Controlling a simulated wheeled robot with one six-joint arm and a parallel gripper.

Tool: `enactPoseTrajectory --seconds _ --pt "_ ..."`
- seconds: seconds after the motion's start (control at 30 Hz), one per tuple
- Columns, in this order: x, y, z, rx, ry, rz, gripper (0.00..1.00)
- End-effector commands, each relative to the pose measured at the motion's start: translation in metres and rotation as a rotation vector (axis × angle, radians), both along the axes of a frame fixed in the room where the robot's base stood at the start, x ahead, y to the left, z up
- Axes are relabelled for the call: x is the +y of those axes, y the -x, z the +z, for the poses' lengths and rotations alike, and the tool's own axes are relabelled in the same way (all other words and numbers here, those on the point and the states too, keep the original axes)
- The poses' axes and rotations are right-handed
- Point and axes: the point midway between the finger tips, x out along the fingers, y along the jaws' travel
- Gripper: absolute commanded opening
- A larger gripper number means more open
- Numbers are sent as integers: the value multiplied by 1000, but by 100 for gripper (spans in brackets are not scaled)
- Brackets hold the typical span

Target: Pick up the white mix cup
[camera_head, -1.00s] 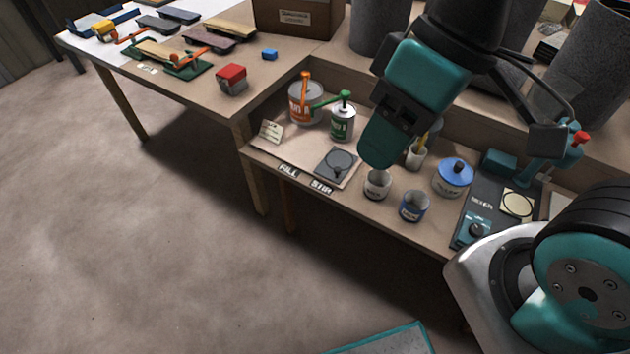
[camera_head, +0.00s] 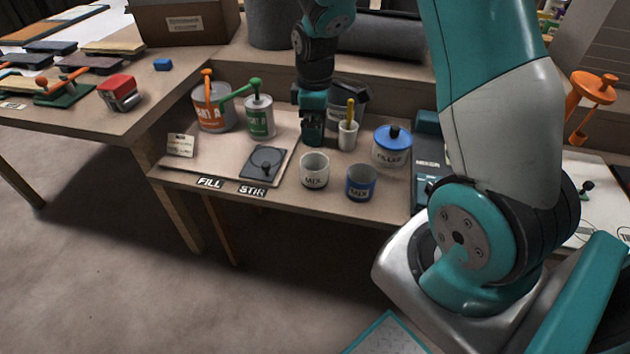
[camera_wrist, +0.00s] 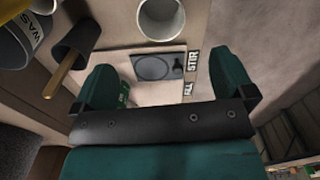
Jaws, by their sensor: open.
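The white mix cup (camera_head: 314,171) stands upright near the front edge of the low bench in the head view, with "MIX" on its side. It also shows from above, empty inside, at the top of the wrist view (camera_wrist: 162,18). My gripper (camera_head: 312,138) is just behind the cup in the head view, pointing down, apart from it. In the wrist view the two fingers (camera_wrist: 160,82) are spread with nothing between them, and the cup lies beyond the fingertips.
A blue mix cup (camera_head: 360,182) stands right of the white one. A cup with a yellow-handled tool (camera_head: 348,135) and a blue-lidded filler tin (camera_head: 391,147) are behind. A dark round-plate scale (camera_head: 266,162), green-pump can (camera_head: 260,118) and orange-pump can (camera_head: 212,112) stand left.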

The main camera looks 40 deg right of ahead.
Motion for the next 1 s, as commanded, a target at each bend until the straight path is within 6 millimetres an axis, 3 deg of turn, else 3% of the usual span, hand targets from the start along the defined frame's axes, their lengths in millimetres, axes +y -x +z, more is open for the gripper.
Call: enactPoseTrajectory --seconds 0.1,0.3,0.57,0.8,1.0 --pt "0 2 -32 6 -2 -2 100" --pt "0 1 -71 4 -2 -2 100" --pt "1 0 -92 1 -2 -1 100" --pt "2 0 -128 3 -2 -1 100" --pt "2 -1 -139 0 -1 -1 100"
